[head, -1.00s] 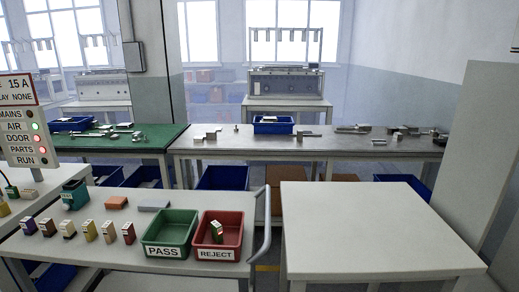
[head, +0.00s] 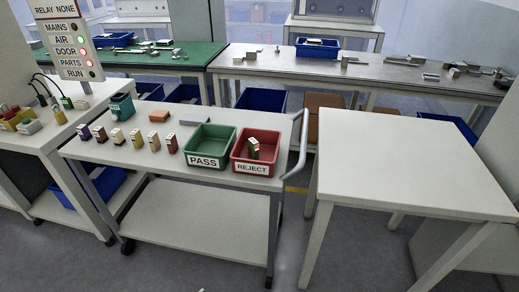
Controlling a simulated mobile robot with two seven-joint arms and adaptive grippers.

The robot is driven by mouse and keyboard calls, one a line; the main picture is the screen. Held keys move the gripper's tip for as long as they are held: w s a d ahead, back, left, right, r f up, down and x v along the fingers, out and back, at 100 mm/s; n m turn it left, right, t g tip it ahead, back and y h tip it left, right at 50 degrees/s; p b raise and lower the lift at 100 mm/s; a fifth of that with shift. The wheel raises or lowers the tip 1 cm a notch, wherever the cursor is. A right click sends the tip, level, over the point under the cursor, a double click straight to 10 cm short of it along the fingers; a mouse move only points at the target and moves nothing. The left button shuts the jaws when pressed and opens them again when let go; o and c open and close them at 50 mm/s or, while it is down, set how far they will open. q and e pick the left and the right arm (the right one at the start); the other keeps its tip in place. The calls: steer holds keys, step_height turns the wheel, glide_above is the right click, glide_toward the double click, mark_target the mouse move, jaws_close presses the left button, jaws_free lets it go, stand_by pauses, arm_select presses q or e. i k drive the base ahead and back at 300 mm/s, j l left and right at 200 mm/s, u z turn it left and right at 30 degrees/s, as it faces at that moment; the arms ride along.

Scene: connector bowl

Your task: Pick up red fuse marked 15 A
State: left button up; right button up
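Several small upright fuse-like blocks stand in a row on the white cart's top (head: 215,182). A dark red block (head: 171,144) is at the right end of the row, beside the green PASS bin (head: 189,161). Another dark reddish block (head: 99,134) stands second from the left. The others look purple, cream, yellow and tan. Their markings are too small to read, so I cannot tell which is marked 15 A. Neither of my grippers shows in the head view.
A teal container (head: 121,106), an orange block (head: 159,116) and a grey block (head: 192,122) sit behind the row. A bare white table (head: 410,160) stands right. The status panel (head: 68,45) reads RELAY NONE.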

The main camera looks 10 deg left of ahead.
mark_target(171, 141)
steer(key=j+z, duration=0.45)
steer(key=j, duration=1.45)
